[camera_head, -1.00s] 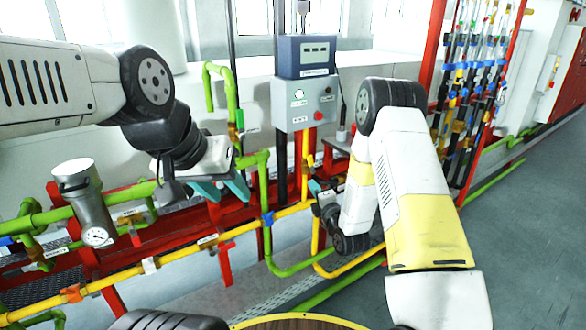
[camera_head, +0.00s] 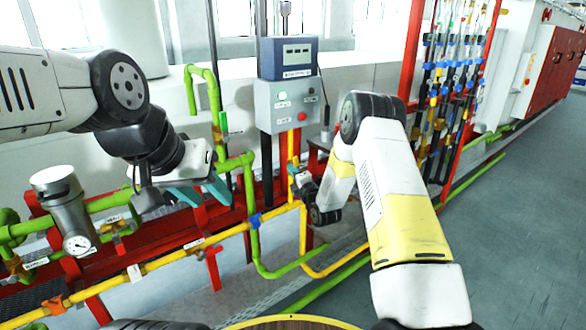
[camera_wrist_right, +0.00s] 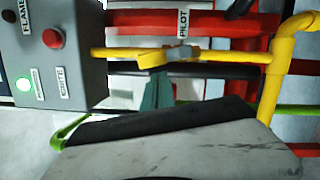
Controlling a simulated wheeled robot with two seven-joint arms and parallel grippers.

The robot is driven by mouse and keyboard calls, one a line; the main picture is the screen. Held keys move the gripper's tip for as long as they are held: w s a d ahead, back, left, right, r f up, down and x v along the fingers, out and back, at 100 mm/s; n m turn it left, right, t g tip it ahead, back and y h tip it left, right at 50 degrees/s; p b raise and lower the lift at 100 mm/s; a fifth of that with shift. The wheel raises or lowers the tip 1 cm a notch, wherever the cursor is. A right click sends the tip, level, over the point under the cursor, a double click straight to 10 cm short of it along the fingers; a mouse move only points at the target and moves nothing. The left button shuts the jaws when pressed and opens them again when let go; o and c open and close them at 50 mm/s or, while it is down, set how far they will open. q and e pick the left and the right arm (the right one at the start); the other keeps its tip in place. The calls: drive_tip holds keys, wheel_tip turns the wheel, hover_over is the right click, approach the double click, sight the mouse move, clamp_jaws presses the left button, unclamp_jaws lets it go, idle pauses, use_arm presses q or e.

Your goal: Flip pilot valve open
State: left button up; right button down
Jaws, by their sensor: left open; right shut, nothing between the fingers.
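The pilot valve shows in the right wrist view as a yellow handle (camera_wrist_right: 153,58) on a thin yellow pipe, beside a white "PILOT" label (camera_wrist_right: 183,23). My right gripper (camera_wrist_right: 159,80) is shut and empty, its teal fingertips just below the handle in that picture; whether they touch it I cannot tell. In the head view my right gripper (camera_head: 297,178) is near the vertical yellow pipe under the control box, and the valve is too small to make out. My left gripper (camera_head: 204,197) is open and empty near the green pipe at left.
The grey control box (camera_head: 283,105) with a lit green light and red button stands above the valve; it also shows in the right wrist view (camera_wrist_right: 75,40). Green pipes (camera_head: 247,205), a red frame (camera_head: 203,268) and a gauge canister (camera_head: 62,200) crowd the left. Open floor (camera_head: 520,230) lies right.

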drive_tip(key=shift+w+d+r, duration=0.1)
drive_tip(key=shift+w+d, duration=0.05)
drive_tip(key=shift+d, duration=0.05)
